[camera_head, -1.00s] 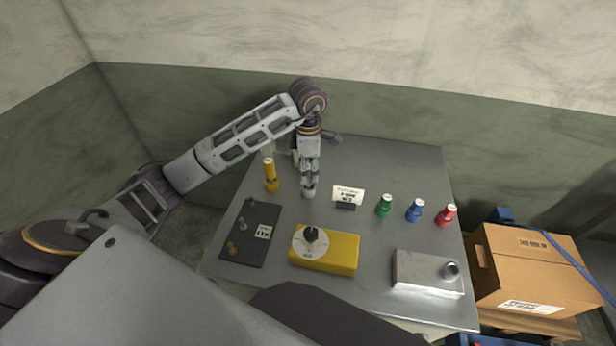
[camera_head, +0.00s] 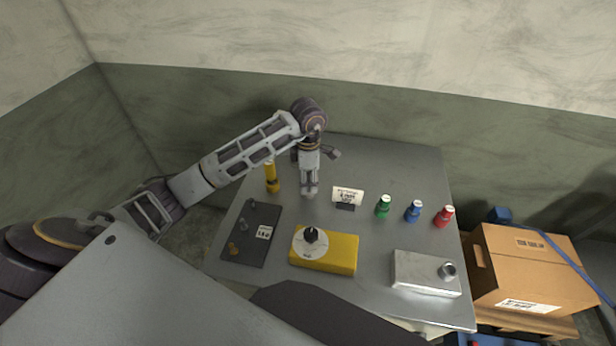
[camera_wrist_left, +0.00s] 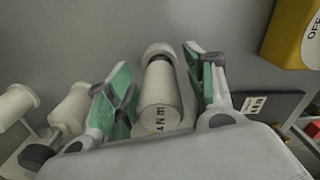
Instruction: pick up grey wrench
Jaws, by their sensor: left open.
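My left gripper (camera_head: 309,190) points down over the back-left part of the grey table. In the left wrist view its two green-padded fingers (camera_wrist_left: 160,95) are open, one on each side of a pale grey cylindrical tool (camera_wrist_left: 160,95) with "N m" lettering on its end. This looks like the grey wrench. A gap shows between the tool and each pad. In the head view the gripper hides most of the tool. My right gripper is not in view.
A yellow tool (camera_head: 271,178) stands left of the gripper. Two pale cylinders (camera_wrist_left: 68,110) stand at the wrist view's left.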

